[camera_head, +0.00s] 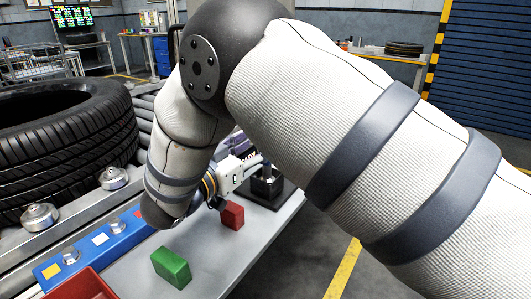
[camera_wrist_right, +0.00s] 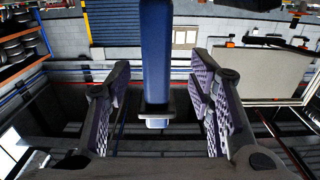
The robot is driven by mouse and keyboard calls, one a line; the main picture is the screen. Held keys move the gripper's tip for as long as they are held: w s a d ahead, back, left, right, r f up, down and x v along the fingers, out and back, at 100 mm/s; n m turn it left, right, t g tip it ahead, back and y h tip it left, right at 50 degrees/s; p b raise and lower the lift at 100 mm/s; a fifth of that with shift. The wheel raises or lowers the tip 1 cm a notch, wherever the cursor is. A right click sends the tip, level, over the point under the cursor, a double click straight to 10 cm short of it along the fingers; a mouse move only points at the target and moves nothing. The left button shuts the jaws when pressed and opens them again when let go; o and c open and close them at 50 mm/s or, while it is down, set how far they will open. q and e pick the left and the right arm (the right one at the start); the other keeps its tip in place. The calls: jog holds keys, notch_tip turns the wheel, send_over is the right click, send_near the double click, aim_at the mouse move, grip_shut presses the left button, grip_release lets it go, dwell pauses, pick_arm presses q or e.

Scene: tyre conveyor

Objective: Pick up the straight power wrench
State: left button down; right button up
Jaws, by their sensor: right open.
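The straight power wrench (camera_wrist_right: 156,55) shows in the right wrist view as a long blue body with a dark collar and a pale lower end. It stands upright in that picture, between the fingers of my right gripper (camera_wrist_right: 160,105), with gaps on both sides. The fingers are spread, with purple ribbed pads. In the head view my right gripper (camera_head: 246,156) is partly hidden behind my own arm, close to a black stand (camera_head: 268,187) on the table. I cannot make out the wrench clearly there. My left gripper is not in view.
A red block (camera_head: 232,215) and a green block (camera_head: 171,267) sit on the grey table (camera_head: 215,262). A blue button panel (camera_head: 98,247) and a red bin (camera_head: 80,287) are left of them. A large tyre (camera_head: 65,140) lies on the conveyor at left.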

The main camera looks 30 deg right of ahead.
jog(key=x, duration=0.3)
jog(key=b+x, duration=0.1)
jog(key=shift+s+d+f, duration=0.15)
jog(key=shift+d+f, duration=0.1)
jog(key=shift+d, duration=0.1)
jog(key=shift+r, duration=0.2)
grip_shut()
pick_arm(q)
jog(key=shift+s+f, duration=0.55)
pick_arm(e)
jog(key=shift+r, duration=0.1)
jog(key=shift+r, duration=0.1)
